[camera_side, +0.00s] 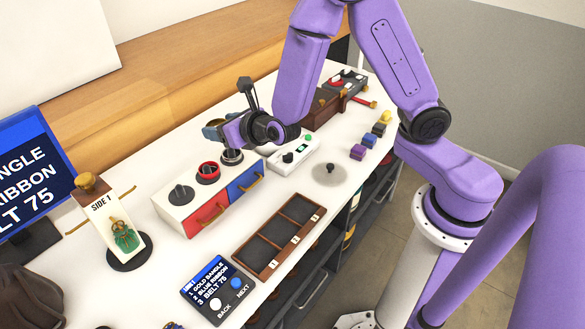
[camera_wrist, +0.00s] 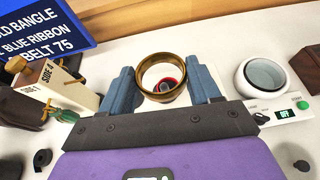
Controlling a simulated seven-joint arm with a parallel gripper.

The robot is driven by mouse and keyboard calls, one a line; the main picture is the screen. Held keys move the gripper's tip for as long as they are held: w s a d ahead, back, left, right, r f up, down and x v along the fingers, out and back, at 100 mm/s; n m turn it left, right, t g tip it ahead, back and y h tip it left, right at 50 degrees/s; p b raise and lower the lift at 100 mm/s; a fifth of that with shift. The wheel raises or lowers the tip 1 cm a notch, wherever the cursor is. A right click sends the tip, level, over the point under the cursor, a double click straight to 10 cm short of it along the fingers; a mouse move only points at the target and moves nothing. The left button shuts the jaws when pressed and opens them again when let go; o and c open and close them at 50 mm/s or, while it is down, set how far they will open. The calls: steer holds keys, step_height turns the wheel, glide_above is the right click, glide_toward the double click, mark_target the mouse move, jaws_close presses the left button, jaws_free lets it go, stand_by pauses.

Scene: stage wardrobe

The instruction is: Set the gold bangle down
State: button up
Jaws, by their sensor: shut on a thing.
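The gold bangle (camera_wrist: 163,98) is a plain gold ring, held between the two blue fingers of my gripper (camera_wrist: 161,80) in the wrist view. In the side view my gripper (camera_side: 213,129) is in the air over the back of the white drawer box (camera_side: 180,211), and the bangle there is mostly hidden by the fingers. Through the ring, the wrist view shows a red and dark round part below. The brown tray (camera_side: 244,257) lies near the table's front edge, with three compartments marked 1, 2 and 3, all looking empty.
A small list screen (camera_side: 205,280) with buttons lies beside the tray. A white device (camera_side: 300,148) with a green display sits right of the drawer box. Several coloured blocks (camera_side: 357,152) stand farther right.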

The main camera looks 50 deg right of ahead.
steer(key=w+d+r, duration=0.2)
steer(key=d+r, duration=0.7)
steer(key=d, duration=0.3)
steer(key=s+a+f, duration=0.3)
steer(key=a+f, duration=0.4)
steer(key=a, duration=0.2)
steer(key=s+a+f, duration=0.3)
steer(key=a+f, duration=0.4)
steer(key=a, duration=0.2)
steer(key=shift+s, duration=0.3)
steer(key=shift+a, duration=0.1)
glide_above(178, 191)
steer(key=s+d, duration=0.2)
steer(key=s, duration=0.3)
step_height(178, 191, down, 4)
steer(key=w+f, duration=0.1)
steer(key=w+a+f, duration=0.1)
steer(key=f, duration=0.1)
steer(key=w+f, duration=0.1)
steer(key=shift+w+a+f, duration=0.25)
steer(key=shift+a, duration=0.1)
steer(key=f, duration=0.1)
steer(key=w+f, duration=0.1)
steer(key=f, duration=0.1)
steer(key=shift+a+f, duration=0.15)
steer(key=shift+a, duration=0.05)
steer(key=shift+f, duration=0.35)
